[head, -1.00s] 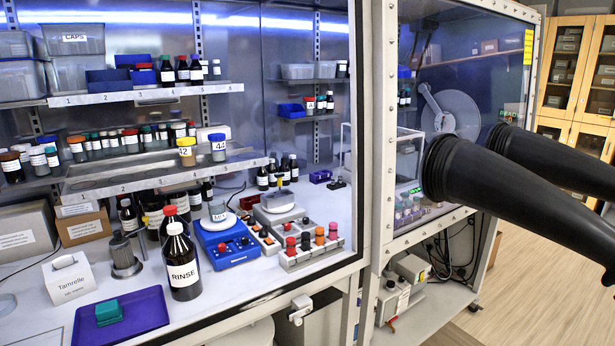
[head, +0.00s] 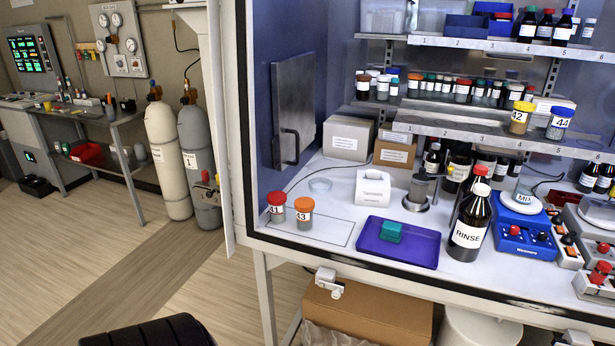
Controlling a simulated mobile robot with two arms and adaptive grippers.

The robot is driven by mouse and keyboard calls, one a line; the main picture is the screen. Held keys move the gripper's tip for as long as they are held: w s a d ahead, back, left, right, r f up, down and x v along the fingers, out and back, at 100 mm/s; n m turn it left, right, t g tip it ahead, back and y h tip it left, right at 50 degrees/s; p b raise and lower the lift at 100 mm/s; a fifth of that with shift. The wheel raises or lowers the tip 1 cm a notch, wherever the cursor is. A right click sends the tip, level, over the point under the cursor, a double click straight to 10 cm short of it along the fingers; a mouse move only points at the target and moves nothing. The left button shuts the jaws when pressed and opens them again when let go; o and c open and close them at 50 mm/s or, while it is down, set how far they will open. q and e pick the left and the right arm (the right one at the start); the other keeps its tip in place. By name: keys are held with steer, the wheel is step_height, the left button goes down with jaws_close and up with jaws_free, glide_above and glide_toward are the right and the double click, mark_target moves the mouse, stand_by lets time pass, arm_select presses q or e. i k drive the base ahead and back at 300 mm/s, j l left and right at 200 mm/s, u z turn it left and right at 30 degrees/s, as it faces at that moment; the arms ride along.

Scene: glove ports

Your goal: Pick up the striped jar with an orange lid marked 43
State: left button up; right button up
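The jar marked 43 (head: 303,214) has an orange lid and stands upright on the white floor of the glove box, near its front left corner. Its body looks greyish; stripes are too small to tell. A red-lidded jar marked 41 (head: 276,207) stands just left of it, close beside it. Both are at the left part of a rectangle outlined on the floor. Neither of my grippers is in view.
A purple tray (head: 372,243) holding a teal block (head: 391,231) lies to the right. The cabinet's front frame edge (head: 400,276) runs below the jars. A black ribbed part (head: 150,332) shows at the bottom left.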

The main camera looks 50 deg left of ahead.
mark_target(305, 206)
steer(key=u, duration=1.65)
